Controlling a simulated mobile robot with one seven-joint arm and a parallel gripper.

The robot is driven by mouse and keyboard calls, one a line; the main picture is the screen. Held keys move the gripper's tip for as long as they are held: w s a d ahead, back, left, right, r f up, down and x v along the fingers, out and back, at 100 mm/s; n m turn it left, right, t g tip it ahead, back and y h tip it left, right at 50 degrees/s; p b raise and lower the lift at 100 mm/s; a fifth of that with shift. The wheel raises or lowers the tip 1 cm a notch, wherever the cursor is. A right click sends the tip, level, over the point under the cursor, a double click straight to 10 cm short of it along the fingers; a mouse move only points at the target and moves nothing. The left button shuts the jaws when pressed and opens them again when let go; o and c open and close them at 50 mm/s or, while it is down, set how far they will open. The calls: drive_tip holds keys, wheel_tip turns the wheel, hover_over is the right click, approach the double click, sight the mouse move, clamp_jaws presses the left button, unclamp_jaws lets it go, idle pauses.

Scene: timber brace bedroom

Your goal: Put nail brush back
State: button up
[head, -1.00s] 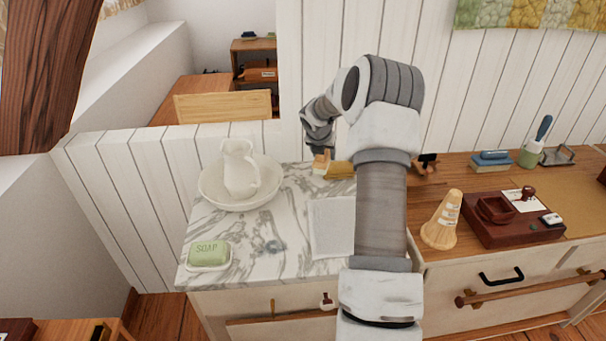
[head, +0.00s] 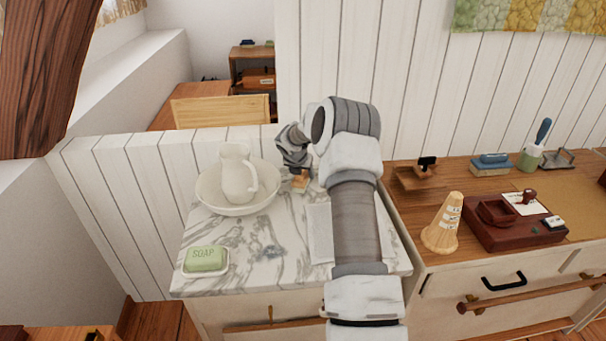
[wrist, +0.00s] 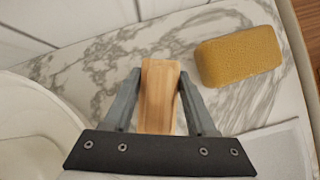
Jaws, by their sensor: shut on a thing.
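The nail brush (head: 299,184) is a small block with a light wooden back. My gripper (head: 297,168) is shut on it over the back of the marble top, just right of the white basin. In the wrist view my gripper's two fingers (wrist: 159,76) press on both sides of the brush's wooden back (wrist: 160,105). Its bristles are hidden, and I cannot tell whether it touches the marble. The marble washstand top (head: 240,232) lies below.
A white basin with a pitcher (head: 237,178) stands close to the left. A yellow sponge (wrist: 240,56) lies right of the brush. A pale cloth (head: 319,232) lies in front. Green soap (head: 205,259) sits on a dish at front left. The middle marble is clear.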

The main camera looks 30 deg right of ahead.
drive_tip(key=shift+f, duration=0.1)
drive_tip(key=o, duration=1.3)
drive_tip(key=shift+r, duration=0.25)
drive_tip(key=p+v, duration=0.1)
drive_tip(key=v, duration=1)
drive_tip(key=shift+s+a+r+p, duration=0.2)
drive_tip(key=shift+r+p, duration=0.1)
